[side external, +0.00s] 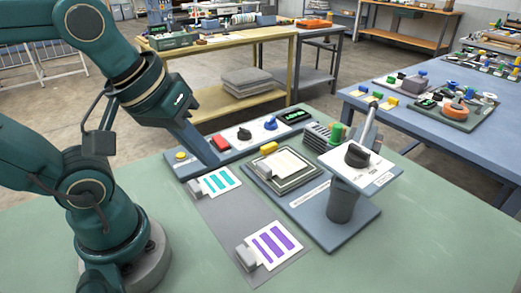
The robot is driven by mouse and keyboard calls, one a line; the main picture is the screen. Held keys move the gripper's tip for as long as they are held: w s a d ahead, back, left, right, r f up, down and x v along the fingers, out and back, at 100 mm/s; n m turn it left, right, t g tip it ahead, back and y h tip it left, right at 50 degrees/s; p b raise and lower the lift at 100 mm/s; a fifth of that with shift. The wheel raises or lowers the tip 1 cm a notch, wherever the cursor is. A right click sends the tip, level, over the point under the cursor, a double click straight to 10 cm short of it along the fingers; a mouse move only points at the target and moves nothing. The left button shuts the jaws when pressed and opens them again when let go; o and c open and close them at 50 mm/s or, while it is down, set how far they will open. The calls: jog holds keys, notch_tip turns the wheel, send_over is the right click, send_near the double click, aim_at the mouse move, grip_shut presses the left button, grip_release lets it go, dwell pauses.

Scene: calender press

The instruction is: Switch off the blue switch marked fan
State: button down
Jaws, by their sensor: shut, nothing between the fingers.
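A blue switch (270,122) stands on a white plate on the long blue-grey panel (190,170), towards its right end. Its fan marking is too small to read, and I cannot tell its on or off position. My gripper (212,162) is shut and empty. It points down over the panel's left part, left of the blue switch and well apart from it. I cannot tell whether the fingertips touch the panel.
On the panel are a yellow button (181,156), a red block (221,142), a dark knob (244,133) and a green-lit display (293,115). In front are a framed pad (283,166), striped cards (274,246) and a post-mounted black rotary knob (357,155). The green tabletop's front is clear.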

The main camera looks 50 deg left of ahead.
jog(key=w+a+r+n+g+y, duration=0.1)
jog(key=w+a+r+n+g, duration=0.4)
jog(key=n, duration=1.5)
jog(key=w+a+f+n, duration=0.2)
jog(key=a+n, duration=0.3)
jog(key=a, duration=0.3)
jog(key=w+a+f+n+h, duration=0.1)
jog(key=a+f+n, duration=0.1)
jog(key=a+n, duration=0.3)
jog(key=a, duration=0.4)
jog(key=shift+w+a+f, duration=0.25)
jog(key=shift+w+a, duration=0.05)
jog(key=shift+w, duration=0.1)
notch_tip(320, 180, down, 14)
jog(key=shift+d+f, duration=0.1)
